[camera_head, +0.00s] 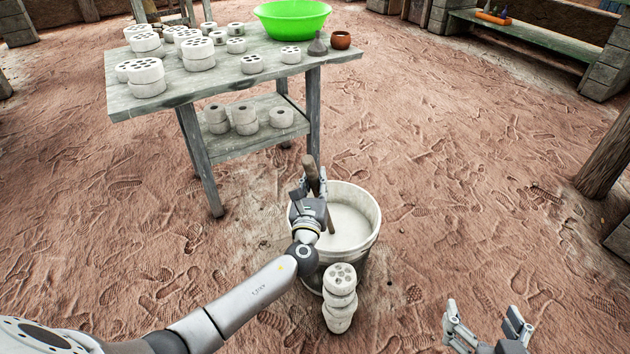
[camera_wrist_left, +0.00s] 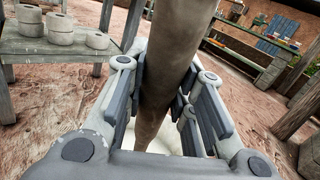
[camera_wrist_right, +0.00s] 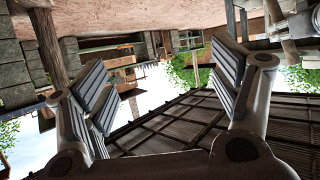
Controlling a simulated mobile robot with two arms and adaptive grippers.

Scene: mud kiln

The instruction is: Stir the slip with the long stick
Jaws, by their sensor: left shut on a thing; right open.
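The long stick (camera_head: 313,176) is brown and stands tilted in a round bucket (camera_head: 371,236) on the ground, its lower end in the pale slip (camera_head: 348,224). My left gripper (camera_head: 308,190) is shut on the stick above the bucket's left side. In the left wrist view the stick (camera_wrist_left: 168,70) runs between the fingers of my left gripper (camera_wrist_left: 165,105), with pale slip (camera_wrist_left: 168,142) below. My right gripper (camera_head: 488,325) is open and empty at the lower right, away from the bucket. Its spread fingers also show in the right wrist view (camera_wrist_right: 165,95). The stick's lower tip is hidden.
A stack of pale perforated pieces (camera_head: 341,290) stands against the bucket's near side. Behind is a grey wooden table (camera_head: 225,88) with more such pieces, a green basin (camera_head: 292,20) and a small brown pot (camera_head: 341,40). The ground to the right is open up to a wooden post (camera_head: 606,160).

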